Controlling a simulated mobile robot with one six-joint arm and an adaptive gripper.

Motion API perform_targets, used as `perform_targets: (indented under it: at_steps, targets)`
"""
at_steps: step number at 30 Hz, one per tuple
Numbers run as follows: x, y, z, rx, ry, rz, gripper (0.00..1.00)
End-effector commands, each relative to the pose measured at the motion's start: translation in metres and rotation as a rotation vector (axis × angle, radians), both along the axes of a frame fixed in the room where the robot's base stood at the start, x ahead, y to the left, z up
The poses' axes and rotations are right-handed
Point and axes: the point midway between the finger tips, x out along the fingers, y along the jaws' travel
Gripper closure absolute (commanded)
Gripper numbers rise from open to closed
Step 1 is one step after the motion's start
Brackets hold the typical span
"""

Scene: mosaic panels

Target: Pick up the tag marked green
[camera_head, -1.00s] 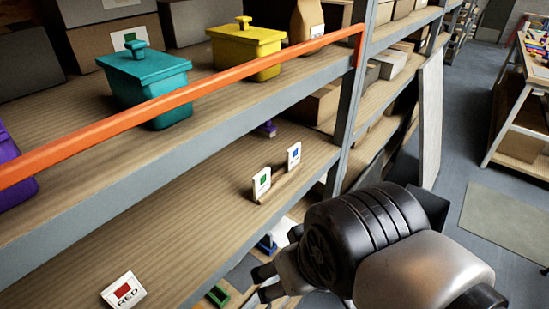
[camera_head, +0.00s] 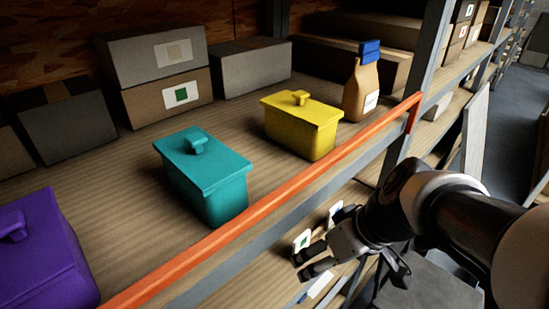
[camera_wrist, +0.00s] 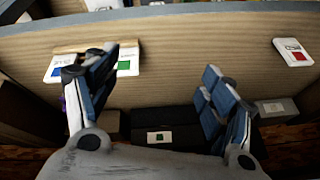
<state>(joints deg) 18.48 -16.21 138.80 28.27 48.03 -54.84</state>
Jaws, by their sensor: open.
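The green-marked tag (camera_head: 301,241) is a small white card with a green square, standing on the lower shelf. In the wrist view the green tag (camera_wrist: 128,60) shows beside the left finger, which hides part of it. The blue-marked tag (camera_head: 335,212) stands near it; it also shows in the wrist view (camera_wrist: 60,68), left of the green one. Both lean at a wooden strip (camera_wrist: 82,47). My gripper (camera_head: 302,265) is close to the green tag in the head view. In the wrist view my gripper (camera_wrist: 160,62) is open, with nothing between its fingers.
A red-marked tag (camera_wrist: 294,52) lies apart on the shelf. The upper shelf holds a teal bin (camera_head: 205,175), a yellow bin (camera_head: 302,125), a purple bin (camera_head: 45,250) and a bottle (camera_head: 362,85). An orange rail (camera_head: 260,210) runs along the shelf edge above the tags.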

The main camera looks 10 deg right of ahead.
Motion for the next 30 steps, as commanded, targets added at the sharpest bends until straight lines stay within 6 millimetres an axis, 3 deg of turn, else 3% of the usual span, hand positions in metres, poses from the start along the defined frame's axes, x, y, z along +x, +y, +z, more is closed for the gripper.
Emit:
perform_targets:
  at_steps: [1, 3, 11, 14, 24, 30]
  targets:
    - [0.013, -0.011, 0.016, 0.024, -0.008, 0.016, 0.24]
    - [0.029, -0.023, 0.022, 0.042, -0.045, 0.050, 0.24]
    - [0.058, -0.052, 0.025, 0.055, -0.135, 0.112, 0.24]
    - [0.063, -0.049, 0.015, 0.056, -0.140, 0.120, 0.24]
    - [0.091, -0.022, -0.049, 0.056, -0.136, 0.123, 0.24]
    - [0.104, -0.012, -0.074, 0.055, -0.139, 0.119, 0.24]
